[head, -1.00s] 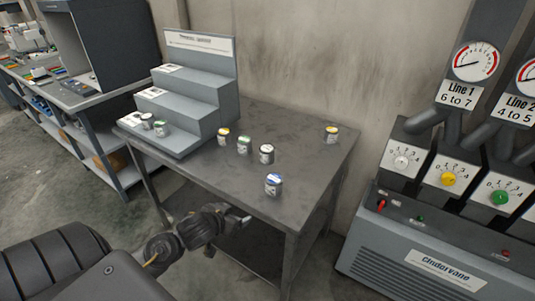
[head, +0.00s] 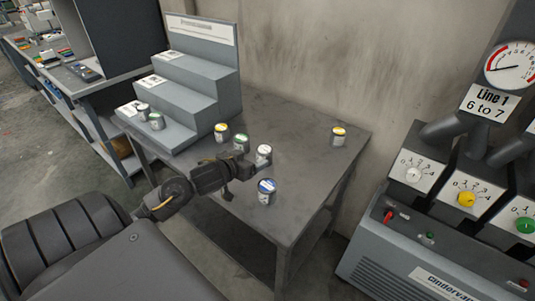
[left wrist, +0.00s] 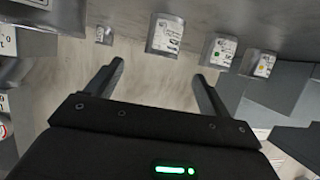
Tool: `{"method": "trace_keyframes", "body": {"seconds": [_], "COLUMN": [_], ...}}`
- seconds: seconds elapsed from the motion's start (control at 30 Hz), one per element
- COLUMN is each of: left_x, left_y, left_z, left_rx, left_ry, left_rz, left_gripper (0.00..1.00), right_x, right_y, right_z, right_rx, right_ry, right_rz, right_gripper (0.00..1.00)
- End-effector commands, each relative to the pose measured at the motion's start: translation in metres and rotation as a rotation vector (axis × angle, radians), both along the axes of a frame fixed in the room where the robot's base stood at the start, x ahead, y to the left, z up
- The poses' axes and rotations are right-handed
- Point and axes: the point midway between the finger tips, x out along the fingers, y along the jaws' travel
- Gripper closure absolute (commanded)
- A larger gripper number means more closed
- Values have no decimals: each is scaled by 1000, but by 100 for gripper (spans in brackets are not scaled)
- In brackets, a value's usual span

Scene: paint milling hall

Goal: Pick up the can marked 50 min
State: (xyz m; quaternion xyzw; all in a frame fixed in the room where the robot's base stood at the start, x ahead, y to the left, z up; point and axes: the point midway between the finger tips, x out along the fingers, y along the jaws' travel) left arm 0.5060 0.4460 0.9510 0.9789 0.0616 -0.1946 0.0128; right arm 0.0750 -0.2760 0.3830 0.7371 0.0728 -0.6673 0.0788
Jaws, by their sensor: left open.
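Several small paint cans stand upright on the grey table: a yellow-lidded can (head: 222,133), a green-lidded can (head: 242,143), a white-labelled can (head: 263,155), a blue-lidded can (head: 266,192) and another yellow-lidded can (head: 338,136). Their small print is too small to read, so I cannot tell which is marked 50 min. My left gripper (head: 241,175) is open and empty, just left of the white-labelled and blue-lidded cans. In the left wrist view, upside down, a white-labelled can (left wrist: 165,34) lies ahead of the open fingers. My right gripper is out of view.
A machine with dials (head: 420,240) stands at the right. A shelved bench is at the left.

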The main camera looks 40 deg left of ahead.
Motion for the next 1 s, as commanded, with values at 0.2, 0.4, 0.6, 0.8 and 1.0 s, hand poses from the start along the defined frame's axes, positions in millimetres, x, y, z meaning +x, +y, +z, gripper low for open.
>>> {"method": "trace_keyframes", "body": {"seconds": [0.2, 0.4, 0.6, 0.8, 1.0], "left_x": [31, 45, 53, 81, 94], "left_y": [5, 7, 8, 14, 16], "left_z": [-12, -19, -20, -30, -36], "left_rx": [-1, 0, -1, 0, 1], "left_ry": [-1, 0, 0, 1, 0], "left_rz": [3, 2, 1, 2, 3], "left_gripper": [19, 19, 19, 19, 19], "right_x": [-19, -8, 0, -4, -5], "right_y": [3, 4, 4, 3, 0], "right_z": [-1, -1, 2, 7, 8], "right_rx": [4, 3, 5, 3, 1], "right_ry": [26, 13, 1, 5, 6], "right_rz": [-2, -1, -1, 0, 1], "right_gripper": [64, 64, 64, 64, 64]}}
